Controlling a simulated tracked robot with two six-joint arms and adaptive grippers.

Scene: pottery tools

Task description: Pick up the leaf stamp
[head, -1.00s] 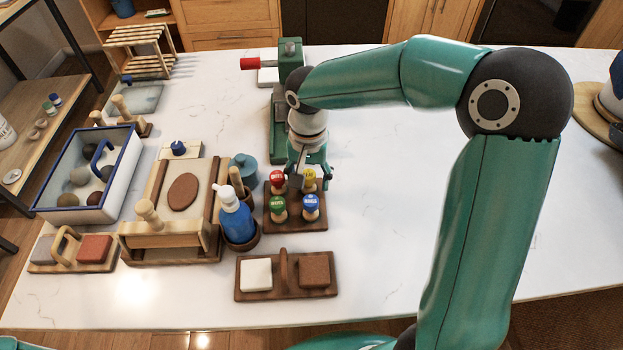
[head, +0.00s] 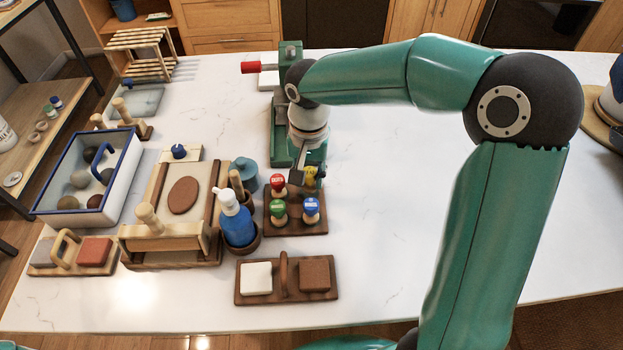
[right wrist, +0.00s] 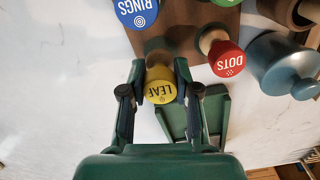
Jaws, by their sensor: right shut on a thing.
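The leaf stamp (right wrist: 160,90) has a yellow top marked LEAF and shows close up in the right wrist view. In the head view its yellow top (head: 311,172) is partly hidden by my right gripper (head: 308,177). My right gripper (right wrist: 160,94) is shut on the leaf stamp, with a finger on each side of its top. The stamp is at the back right of the wooden stamp stand (head: 293,227); I cannot tell whether it is raised. My left gripper is not in view.
The red dots stamp (head: 277,182), a green stamp (head: 277,209) and the blue rings stamp (head: 311,207) stand close by. A blue pump bottle (head: 236,219) is left of the stand. A two-block wooden holder (head: 284,288) lies in front. Clear white tabletop lies to the right.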

